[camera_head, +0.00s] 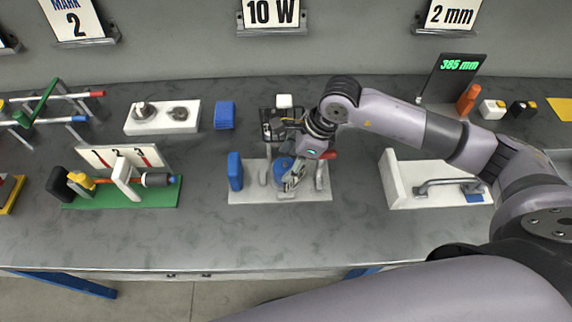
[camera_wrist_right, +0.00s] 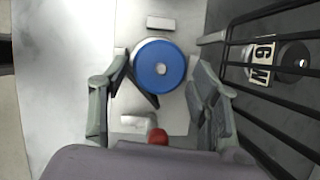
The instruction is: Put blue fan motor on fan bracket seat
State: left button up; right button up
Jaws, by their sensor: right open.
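The blue fan motor (camera_head: 284,163) shows as a round blue disc with a pale centre in the wrist view (camera_wrist_right: 158,66). It is among the short posts of the grey fan bracket plate (camera_head: 246,194), whose bare surface also shows in the wrist view (camera_wrist_right: 183,33). I cannot tell whether it is fully down on the seat. My right gripper (camera_head: 293,180) is over the plate, pointing down. In the wrist view its open fingers (camera_wrist_right: 160,84) are on either side of the disc. In the head view the gripper partly hides the motor. My left gripper is not in view.
A black wire cage (camera_wrist_right: 262,102) stands close beside the plate. A blue block (camera_head: 235,171) stands at the plate's left edge. A green board (camera_head: 130,197) lies to the left and a pale fixture with a handle (camera_head: 410,199) to the right. The front of the table is clear.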

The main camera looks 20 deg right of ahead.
jog(key=b+v, duration=0.1)
jog(key=v, duration=0.8)
